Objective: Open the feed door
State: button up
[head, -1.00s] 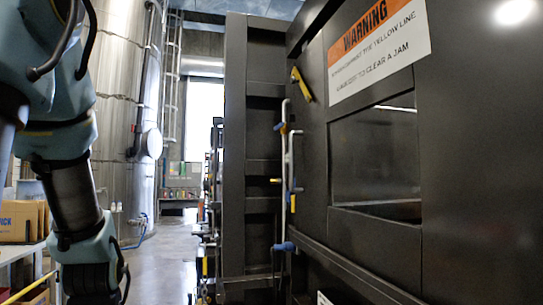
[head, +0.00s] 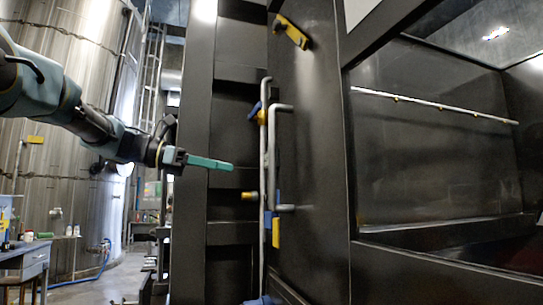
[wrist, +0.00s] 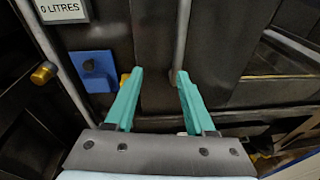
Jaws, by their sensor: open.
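The feed door looks to be the dark panel (head: 312,170) beside the wide opening; I see no clear gap at its edge. A grey bracket-shaped handle (head: 274,150) stands out from its left side, next to a long upright grey rod (head: 264,240). My gripper (head: 230,167) has teal fingers and is open and empty, left of the handle and pointing at it. In the wrist view its fingertips (wrist: 160,73) are spread, and a grey bar (wrist: 181,38) lies beyond them, its end near the right fingertip. I cannot tell whether they touch.
A yellow latch (head: 291,32) sits high on the panel; a yellow tag (head: 276,232) hangs below the handle. The wrist view shows a blue block (wrist: 94,71) and a brass knob (wrist: 43,73). A steel tank (head: 70,170) and a bench (head: 25,258) stand left.

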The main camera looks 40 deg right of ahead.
notch_tip(320, 180, up, 7)
jog(key=s+g, duration=0.3)
jog(key=p+x, duration=0.2)
jog(key=x, duration=0.8)
jog(key=shift+w+d+m+h, duration=0.2)
jog(key=shift+d+m+h, duration=0.1)
jog(key=shift+d, duration=0.15)
grip_shut()
dwell(0.4)
